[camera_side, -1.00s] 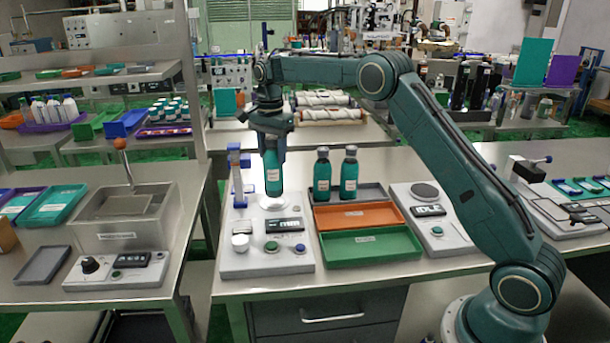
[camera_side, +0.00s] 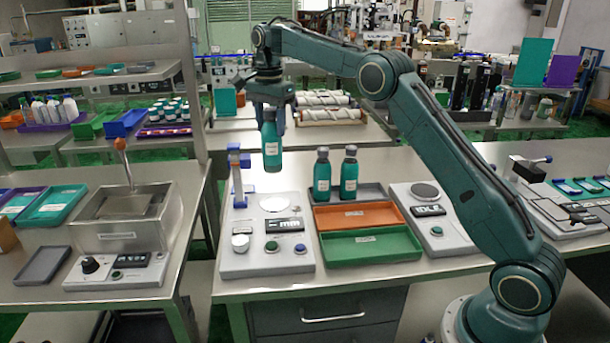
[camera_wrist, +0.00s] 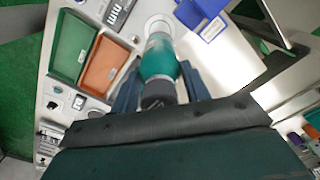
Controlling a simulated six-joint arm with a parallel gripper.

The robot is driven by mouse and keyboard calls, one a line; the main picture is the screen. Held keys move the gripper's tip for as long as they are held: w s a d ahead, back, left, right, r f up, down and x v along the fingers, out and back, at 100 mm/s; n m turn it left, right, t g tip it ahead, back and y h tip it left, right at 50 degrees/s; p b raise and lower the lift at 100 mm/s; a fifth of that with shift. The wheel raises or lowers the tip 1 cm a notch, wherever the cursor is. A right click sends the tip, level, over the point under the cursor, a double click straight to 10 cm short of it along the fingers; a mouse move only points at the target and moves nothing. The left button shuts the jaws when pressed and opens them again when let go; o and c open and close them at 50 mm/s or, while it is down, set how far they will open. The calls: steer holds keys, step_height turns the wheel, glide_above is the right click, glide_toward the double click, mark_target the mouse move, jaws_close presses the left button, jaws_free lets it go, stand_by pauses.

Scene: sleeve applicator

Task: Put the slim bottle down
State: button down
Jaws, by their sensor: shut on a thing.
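My gripper (camera_side: 271,117) is shut on a slim teal bottle (camera_side: 271,143) with a dark cap and a pale label. It holds the bottle upright, clear above the round white pad (camera_side: 275,204) of the applicator machine (camera_side: 266,236). In the wrist view the bottle (camera_wrist: 158,60) shows between the fingers, cap nearest the camera, with the pale pad (camera_wrist: 158,24) partly hidden beyond it. Two similar teal bottles (camera_side: 321,175) (camera_side: 349,174) with dark caps stand upright in the grey tray (camera_side: 372,190) to the right.
An orange tray (camera_side: 380,216) and a green tray (camera_side: 395,245) lie in front of the standing bottles. A blue-and-white post (camera_side: 237,175) rises at the machine's left rear. A grey device with a round plate (camera_side: 424,191) stands right of the trays.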

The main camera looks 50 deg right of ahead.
steer(key=shift+s+r, duration=0.1)
steer(key=shift+r, duration=0.05)
steer(key=shift+s+d+r, duration=0.3)
steer(key=shift+s+r, duration=0.05)
steer(key=shift+s, duration=0.1)
steer(key=s+d+r, duration=0.2)
steer(key=s+r, duration=0.1)
steer(key=s, duration=0.4)
steer(key=s+d+r, duration=0.2)
steer(key=s+r, duration=0.1)
steer(key=s, duration=0.5)
steer(key=shift+d+r, duration=0.15)
steer(key=shift+r, duration=0.1)
steer(key=shift+f, duration=0.1)
step_height(320, 180, down, 20)
stand_by(0.5)
